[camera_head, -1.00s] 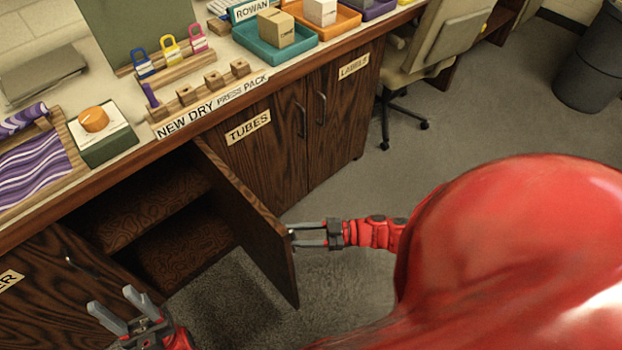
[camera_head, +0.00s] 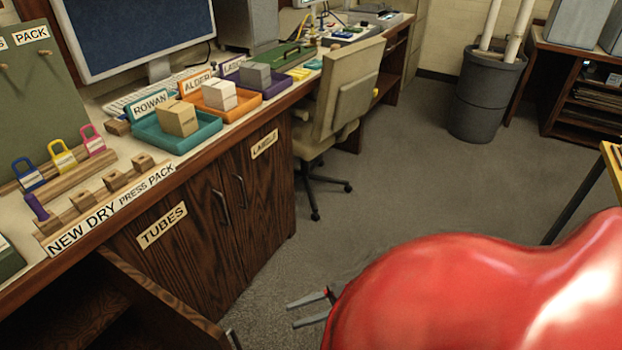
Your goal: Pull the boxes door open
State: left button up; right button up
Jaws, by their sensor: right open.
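An open dark wood cabinet door (camera_head: 165,310) stands swung out from the counter at the lower left. Its lower part is cut off by the picture's bottom edge. A dark opening with a shelf (camera_head: 85,318) shows behind it. A small grey piece at the door's outer edge is too cut off to tell apart. My right gripper (camera_head: 293,315) is open and empty, to the right of the door with floor visible between them. My red arm hides part of that gripper's wrist. My left gripper is out of view.
Shut doors labelled TUBES (camera_head: 163,228) and LABELS (camera_head: 262,165) adjoin the opening. Teal (camera_head: 150,132) and orange (camera_head: 240,108) trays holding boxes stand on the counter. A beige chair (camera_head: 345,100) and grey bin (camera_head: 487,95) stand beyond. The middle floor is clear.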

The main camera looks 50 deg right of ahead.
jog(key=b+v, duration=0.1)
jog(key=v, duration=0.1)
jog(key=shift+s+d+b, duration=0.1)
jog(key=shift+d+b, duration=0.15)
jog(key=shift+b, duration=0.05)
dwell(0.6)
